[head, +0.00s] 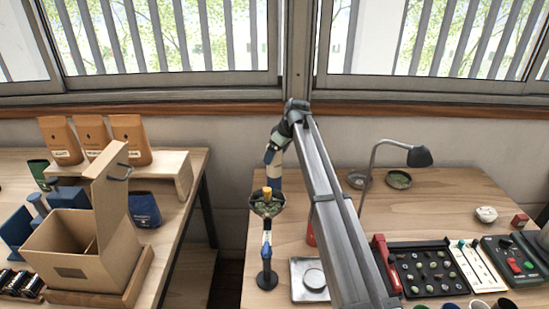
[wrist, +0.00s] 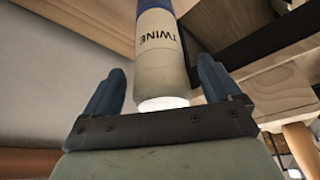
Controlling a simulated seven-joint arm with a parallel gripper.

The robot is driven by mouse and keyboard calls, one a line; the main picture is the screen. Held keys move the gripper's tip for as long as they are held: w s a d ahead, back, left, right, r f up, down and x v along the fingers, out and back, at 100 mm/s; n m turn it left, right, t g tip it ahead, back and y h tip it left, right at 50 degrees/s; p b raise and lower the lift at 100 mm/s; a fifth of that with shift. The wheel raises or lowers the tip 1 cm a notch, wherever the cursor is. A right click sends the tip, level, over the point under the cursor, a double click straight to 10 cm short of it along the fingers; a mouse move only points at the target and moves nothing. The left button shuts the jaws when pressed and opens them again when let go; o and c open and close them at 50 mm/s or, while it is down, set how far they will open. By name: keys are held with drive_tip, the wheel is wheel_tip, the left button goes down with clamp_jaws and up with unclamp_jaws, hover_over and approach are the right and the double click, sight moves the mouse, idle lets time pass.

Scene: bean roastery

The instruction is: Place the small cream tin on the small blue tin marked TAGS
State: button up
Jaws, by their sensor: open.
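A cream tin printed TWINE (wrist: 163,62) stands between my gripper's (wrist: 164,68) two blue fingers in the wrist view. A gap shows on each side of it, so the fingers are open and do not grip it. A blue part (wrist: 152,4) adjoins its far end. In the head view my gripper (head: 277,143) points down at the back of the right table. The cream tin (head: 270,157) shows just below it, above a blue piece (head: 275,181) that looks like the blue tin. No TAGS marking is readable, and I cannot tell whether the tins are fully aligned.
A dish of beans on a black-based stand (head: 267,280) is in front of the tins. A bent lamp (head: 420,157) and small dishes (head: 398,179) stand right. A cardboard box (head: 75,245) stands on the left table. A gap separates the tables.

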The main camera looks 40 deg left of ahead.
drive_tip(key=v, duration=0.9)
drive_tip(key=shift+r, duration=0.15)
